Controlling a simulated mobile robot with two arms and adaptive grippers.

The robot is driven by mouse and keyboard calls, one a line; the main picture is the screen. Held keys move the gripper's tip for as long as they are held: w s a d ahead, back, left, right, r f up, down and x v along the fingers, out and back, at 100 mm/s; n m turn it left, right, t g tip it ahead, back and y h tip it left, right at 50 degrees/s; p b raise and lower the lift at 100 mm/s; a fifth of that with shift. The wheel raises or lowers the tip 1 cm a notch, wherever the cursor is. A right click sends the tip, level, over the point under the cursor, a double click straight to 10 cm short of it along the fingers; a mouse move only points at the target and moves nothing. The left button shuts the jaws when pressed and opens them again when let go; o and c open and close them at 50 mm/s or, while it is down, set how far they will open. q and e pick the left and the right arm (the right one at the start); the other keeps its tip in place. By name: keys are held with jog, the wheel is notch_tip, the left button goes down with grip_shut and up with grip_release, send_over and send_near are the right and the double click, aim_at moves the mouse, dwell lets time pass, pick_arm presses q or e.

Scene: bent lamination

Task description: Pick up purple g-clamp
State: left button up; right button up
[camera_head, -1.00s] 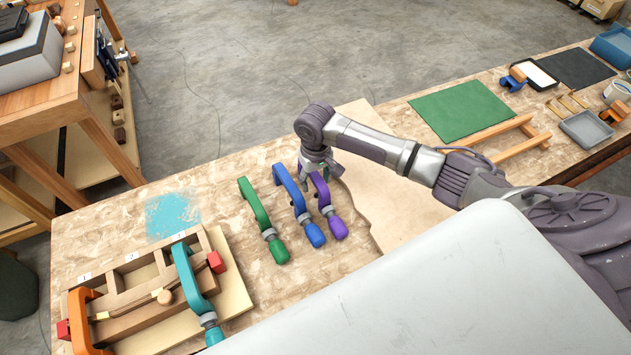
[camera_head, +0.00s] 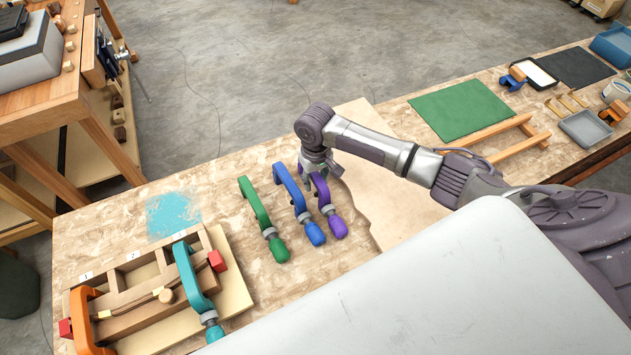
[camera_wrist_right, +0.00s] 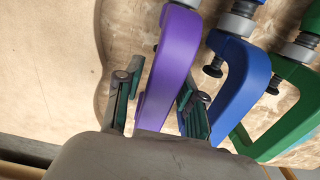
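The purple g-clamp (camera_head: 327,205) lies on the workbench, rightmost in a row of three clamps. In the right wrist view the purple g-clamp (camera_wrist_right: 174,62) runs between the two fingers of my right gripper (camera_wrist_right: 158,95). The fingers are apart, one on each side of its frame, and a gap shows on the left side. In the head view my right gripper (camera_head: 318,172) is over the upper end of the purple clamp, and its fingers are mostly hidden there. My left gripper is not in view.
A blue g-clamp (camera_head: 295,197) lies close left of the purple one, with a green g-clamp (camera_head: 259,214) beyond it. A wooden form (camera_head: 133,310) with teal (camera_head: 188,278) and orange (camera_head: 84,318) clamps stands at lower left. A thin tan board (camera_head: 400,215) lies to the right.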

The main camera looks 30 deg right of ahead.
aim_at(320, 175)
grip_shut()
jog(key=shift+r, duration=0.1)
jog(key=shift+w, duration=0.1)
jog(key=shift+r+b, duration=0.4)
jog(key=r, duration=0.2)
jog(key=r+b, duration=0.1)
jog(key=r, duration=0.1)
jog(key=shift+s+d, duration=0.4)
jog(key=s+d+r+p, duration=0.3)
jog(key=s+r, duration=0.1)
jog(key=r, duration=0.2)
jog(key=s+d+r+p, duration=0.3)
jog(key=s+r+p, duration=0.1)
jog(key=r, duration=0.2)
jog(key=shift+d+r, duration=0.3)
jog(key=shift+d, duration=0.1)
